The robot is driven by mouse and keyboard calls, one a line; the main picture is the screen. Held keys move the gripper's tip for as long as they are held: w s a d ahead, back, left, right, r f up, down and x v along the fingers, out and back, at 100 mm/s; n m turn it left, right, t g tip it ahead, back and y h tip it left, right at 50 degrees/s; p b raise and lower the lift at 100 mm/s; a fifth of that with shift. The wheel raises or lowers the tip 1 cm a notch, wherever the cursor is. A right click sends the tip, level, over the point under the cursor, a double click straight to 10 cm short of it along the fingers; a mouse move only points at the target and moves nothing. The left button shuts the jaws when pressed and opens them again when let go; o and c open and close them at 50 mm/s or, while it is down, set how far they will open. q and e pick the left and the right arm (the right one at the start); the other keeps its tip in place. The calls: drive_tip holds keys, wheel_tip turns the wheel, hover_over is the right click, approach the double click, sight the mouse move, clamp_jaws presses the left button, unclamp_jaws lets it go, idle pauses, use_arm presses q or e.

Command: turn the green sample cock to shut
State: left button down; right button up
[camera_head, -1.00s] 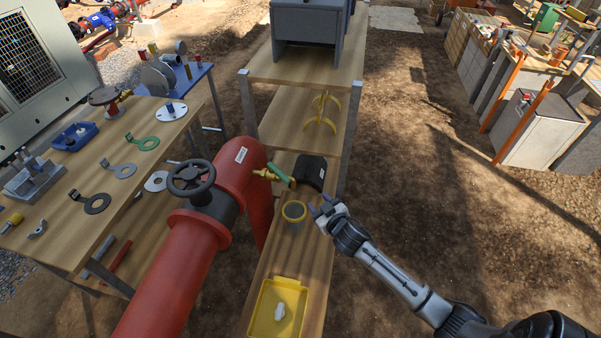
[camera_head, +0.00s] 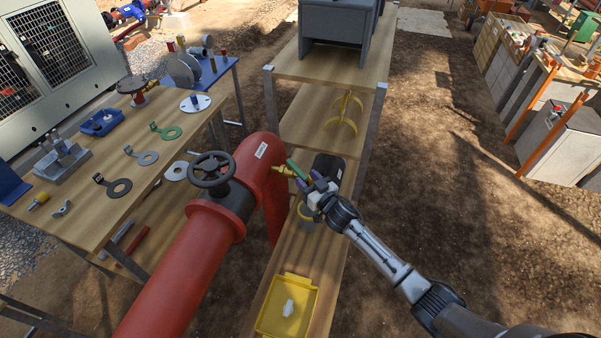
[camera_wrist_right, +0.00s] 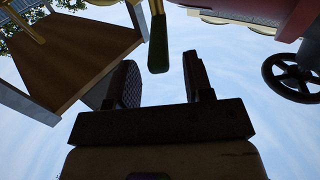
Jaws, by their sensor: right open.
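The green sample cock handle (camera_head: 297,170) sticks out from a brass fitting (camera_head: 282,171) on the side of the red pipe (camera_head: 262,160). My right gripper (camera_head: 307,182) is right beside the handle's free end in the head view. In the right wrist view the green handle (camera_wrist_right: 158,45) hangs down just beyond the open fingers (camera_wrist_right: 160,80), lined up with the gap between them. The fingers are apart, with nothing between them. My left gripper is not in view.
A black handwheel (camera_head: 212,174) tops the red pipe to the left. A dark cylinder (camera_head: 328,168) stands close behind my gripper. A yellow tray (camera_head: 311,295) lies at the bench's near end.

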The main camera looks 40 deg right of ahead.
sight(300, 172)
drive_tip(key=shift+w+d, duration=0.1)
drive_tip(key=shift+w, duration=1.95)
clamp_jaws()
